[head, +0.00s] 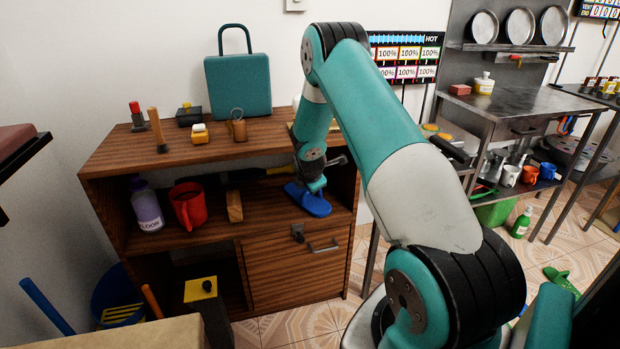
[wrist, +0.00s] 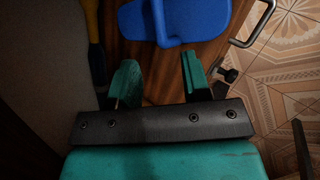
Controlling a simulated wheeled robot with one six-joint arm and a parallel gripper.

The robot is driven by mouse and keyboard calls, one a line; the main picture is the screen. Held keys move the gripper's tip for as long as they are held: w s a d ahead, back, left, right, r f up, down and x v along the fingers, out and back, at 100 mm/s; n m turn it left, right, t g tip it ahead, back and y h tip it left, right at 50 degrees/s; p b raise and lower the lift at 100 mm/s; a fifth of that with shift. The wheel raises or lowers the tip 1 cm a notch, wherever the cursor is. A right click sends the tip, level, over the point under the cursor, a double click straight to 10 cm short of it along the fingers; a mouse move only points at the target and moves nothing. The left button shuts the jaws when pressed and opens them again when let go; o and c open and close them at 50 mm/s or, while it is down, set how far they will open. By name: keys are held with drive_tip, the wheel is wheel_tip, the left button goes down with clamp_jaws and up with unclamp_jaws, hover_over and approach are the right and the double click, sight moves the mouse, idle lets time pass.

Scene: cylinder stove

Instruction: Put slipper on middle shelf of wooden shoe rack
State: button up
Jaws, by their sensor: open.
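A blue slipper (head: 308,201) lies on the middle shelf of the wooden shoe rack (head: 160,238), near the shelf's right front edge. My gripper (head: 316,184) is right above or beside the slipper, inside the shelf opening. In the wrist view the slipper (wrist: 140,18) lies just beyond the fingertips, with its strap near the gap between them. My gripper (wrist: 160,76) is open, its two green fingers apart with nothing between them. Whether a finger touches the slipper cannot be told.
The same shelf holds a purple bottle (head: 147,206), a red mug (head: 187,205) and a wooden block (head: 234,207). The rack's top board is close above my gripper. A green slipper (head: 560,278) lies on the floor at right.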

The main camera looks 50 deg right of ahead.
drive_tip(key=shift+v, duration=1.25)
drive_tip(key=shift+a, duration=0.1)
